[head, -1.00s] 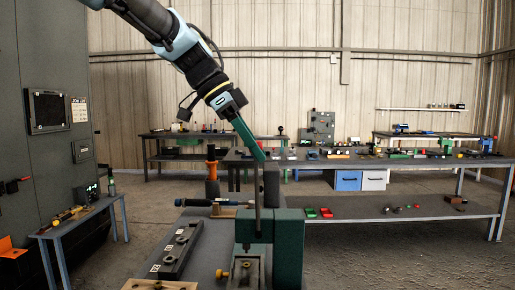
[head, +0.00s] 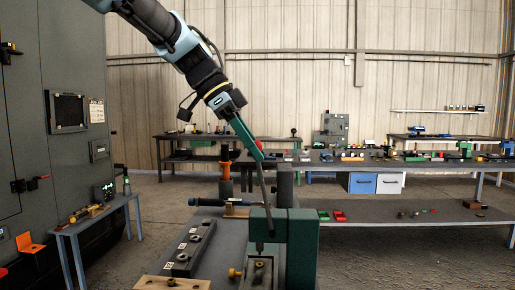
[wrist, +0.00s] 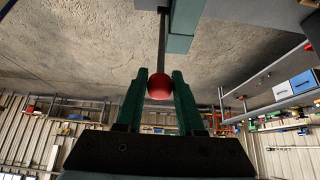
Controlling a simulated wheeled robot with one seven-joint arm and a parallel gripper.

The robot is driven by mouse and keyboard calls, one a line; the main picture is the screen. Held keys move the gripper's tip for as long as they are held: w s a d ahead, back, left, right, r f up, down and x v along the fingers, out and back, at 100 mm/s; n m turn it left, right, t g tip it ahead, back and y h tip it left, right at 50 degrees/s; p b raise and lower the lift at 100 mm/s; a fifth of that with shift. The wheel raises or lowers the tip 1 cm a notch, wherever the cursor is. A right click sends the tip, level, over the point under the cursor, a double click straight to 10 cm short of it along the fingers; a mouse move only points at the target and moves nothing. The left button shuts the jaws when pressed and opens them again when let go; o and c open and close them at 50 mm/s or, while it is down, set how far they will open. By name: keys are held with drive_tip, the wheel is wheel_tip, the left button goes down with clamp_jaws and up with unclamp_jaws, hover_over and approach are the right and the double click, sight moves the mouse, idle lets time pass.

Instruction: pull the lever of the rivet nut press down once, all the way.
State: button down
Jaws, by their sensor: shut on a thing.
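The rivet nut press (head: 302,245) is a dark green block on the near bench in the head view. Its thin grey lever (head: 265,190) rises from it, with its top leaning left. The red ball knob at the lever's end is clear in the wrist view (wrist: 160,86), between my green fingers. My gripper (head: 258,150) is shut on the knob, high above the press body. In the wrist view my gripper (wrist: 160,78) has one finger on each side of the ball, and the rod runs away beyond it. The lever's pivot is not clearly seen.
A small side table (head: 95,216) stands left by a tall grey cabinet. Long benches stand behind. Air around the lever looks clear.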

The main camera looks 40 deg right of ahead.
drive_tip(key=shift+w+a+f, duration=0.3)
drive_tip(key=shift+w+a, duration=0.4)
drive_tip(key=shift+a, duration=0.1)
drive_tip(key=shift+f+b, duration=0.1)
drive_tip(key=shift+b, duration=0.2)
drive_tip(key=shift+w+a+f+b, duration=0.25)
drive_tip(key=shift+w+a, duration=0.15)
drive_tip(key=shift+a, duration=0.1)
drive_tip(key=shift+w+a+f+b, duration=0.25)
drive_tip(key=shift+w+a, duration=0.1)
drive_tip(key=shift+a, duration=0.1)
drive_tip(key=shift+w+a+f+b, duration=0.65)
drive_tip(key=shift+w+a, duration=0.1)
drive_tip(key=shift+a, duration=0.15)
drive_tip(key=shift+w+a+f+b, duration=0.65)
drive_tip(key=shift+a+f+b, duration=0.1)
drive_tip(key=shift+a+f, duration=0.05)
